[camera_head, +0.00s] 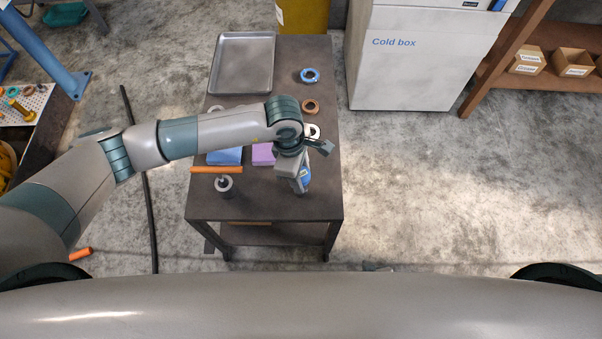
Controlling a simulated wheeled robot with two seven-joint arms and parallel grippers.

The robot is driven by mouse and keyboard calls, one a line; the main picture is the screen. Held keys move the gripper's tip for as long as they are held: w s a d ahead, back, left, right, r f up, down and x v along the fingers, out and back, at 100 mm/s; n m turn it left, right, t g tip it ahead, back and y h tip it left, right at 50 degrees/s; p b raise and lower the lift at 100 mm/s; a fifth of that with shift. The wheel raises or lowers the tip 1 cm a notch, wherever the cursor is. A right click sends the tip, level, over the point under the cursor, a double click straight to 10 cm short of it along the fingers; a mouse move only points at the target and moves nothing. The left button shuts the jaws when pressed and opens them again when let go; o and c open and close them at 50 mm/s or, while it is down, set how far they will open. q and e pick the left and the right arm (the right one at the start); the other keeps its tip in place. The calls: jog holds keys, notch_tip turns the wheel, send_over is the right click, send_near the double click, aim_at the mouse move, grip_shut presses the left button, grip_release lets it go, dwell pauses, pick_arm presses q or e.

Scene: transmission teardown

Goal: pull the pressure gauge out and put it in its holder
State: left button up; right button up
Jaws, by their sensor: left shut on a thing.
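My left arm comes in from the left over the dark workbench (265,205). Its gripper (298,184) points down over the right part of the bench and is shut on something. The hand hides what it holds, so I cannot make out the thing. A blue-and-white object (305,178) shows right beside the fingers; I cannot tell whether it is held or stands behind. I cannot pick out the pressure gauge or its holder for sure. A dark round piece with a grey upright post (224,185) stands at the bench's left front. My right gripper is not in view.
A metal tray (243,36) lies at the back left of the bench. A blue ring (310,75), a brown ring (310,106) and a white ring (313,130) lie along the right. A blue block (224,157), purple block (263,154) and orange bar (216,170) lie near the arm.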

pick_arm(q)
jog(key=shift+f+b, duration=0.4)
jog(key=shift+b, duration=0.45)
dwell(1.0)
jog(key=shift+f, duration=0.25)
jog(key=shift+f+b, duration=0.5)
jog(key=shift+b, duration=0.3)
jog(key=o, duration=1.8)
jog(key=shift+f, duration=0.1)
